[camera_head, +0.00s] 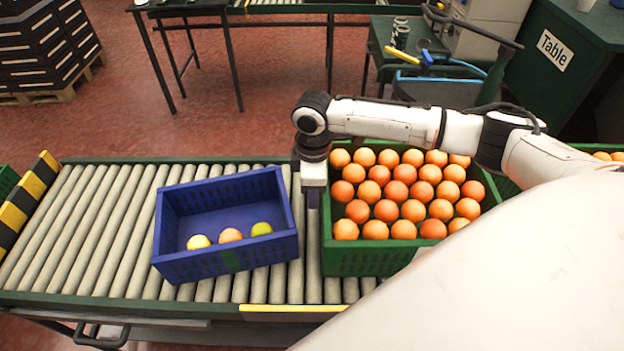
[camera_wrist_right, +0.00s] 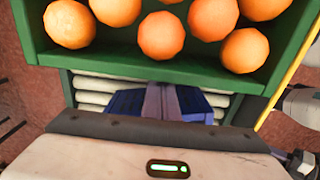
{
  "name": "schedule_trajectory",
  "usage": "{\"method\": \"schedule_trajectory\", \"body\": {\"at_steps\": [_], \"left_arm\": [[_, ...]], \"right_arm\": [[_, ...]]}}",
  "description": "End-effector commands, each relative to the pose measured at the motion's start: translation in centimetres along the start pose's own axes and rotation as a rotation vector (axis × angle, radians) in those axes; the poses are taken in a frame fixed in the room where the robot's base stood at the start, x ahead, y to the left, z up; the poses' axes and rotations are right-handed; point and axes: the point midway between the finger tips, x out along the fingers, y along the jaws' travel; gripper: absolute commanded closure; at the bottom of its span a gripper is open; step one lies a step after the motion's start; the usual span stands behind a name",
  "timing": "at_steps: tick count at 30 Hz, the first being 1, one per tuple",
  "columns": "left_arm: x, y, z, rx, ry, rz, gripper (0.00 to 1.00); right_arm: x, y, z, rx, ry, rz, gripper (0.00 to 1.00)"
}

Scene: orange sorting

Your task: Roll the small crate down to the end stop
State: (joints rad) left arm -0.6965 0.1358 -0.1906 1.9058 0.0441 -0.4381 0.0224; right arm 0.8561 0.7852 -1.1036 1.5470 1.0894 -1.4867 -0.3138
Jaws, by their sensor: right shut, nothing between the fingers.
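The small blue crate (camera_head: 265,251) sits slightly turned on the roller conveyor, with two yellowish fruits and one orange fruit along its near side. The end stop (camera_head: 28,202), striped yellow and black, stands at the conveyor's left end, well apart from the crate. My right gripper (camera_head: 313,199) points down just right of the crate's right wall, between it and the green crate. Its shut, empty fingers also show in the right wrist view (camera_wrist_right: 163,103). I cannot tell whether they touch the blue crate. My left gripper is not in view.
A green crate (camera_head: 372,262) full of oranges stands close to the right of my right gripper, and also fills the top of the wrist view (camera_wrist_right: 150,66). The rollers (camera_head: 100,235) between the blue crate and the end stop are bare.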

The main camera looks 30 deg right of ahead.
Motion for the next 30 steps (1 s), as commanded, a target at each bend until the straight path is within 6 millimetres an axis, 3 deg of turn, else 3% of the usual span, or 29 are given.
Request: {"method": "schedule_trajectory", "body": {"at_steps": [4, 9, 23, 26, 30], "left_arm": [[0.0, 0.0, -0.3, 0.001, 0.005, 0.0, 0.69], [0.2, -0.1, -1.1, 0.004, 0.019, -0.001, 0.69], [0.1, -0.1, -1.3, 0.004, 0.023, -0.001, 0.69], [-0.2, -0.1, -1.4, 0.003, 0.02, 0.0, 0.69], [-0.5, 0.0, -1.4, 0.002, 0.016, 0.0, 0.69]], "right_arm": [[0.1, 0.0, -2.4, -0.003, 0.003, 0.002, 1.0], [0.2, 0.0, -3.7, -0.002, 0.0, 0.002, 1.0], [0.2, 0.0, -4.2, -0.002, 0.001, 0.001, 1.0], [0.1, 0.0, -5.5, -0.003, 0.003, 0.001, 1.0], [0.1, -0.1, -8.7, -0.002, 0.005, -0.001, 1.0]]}}
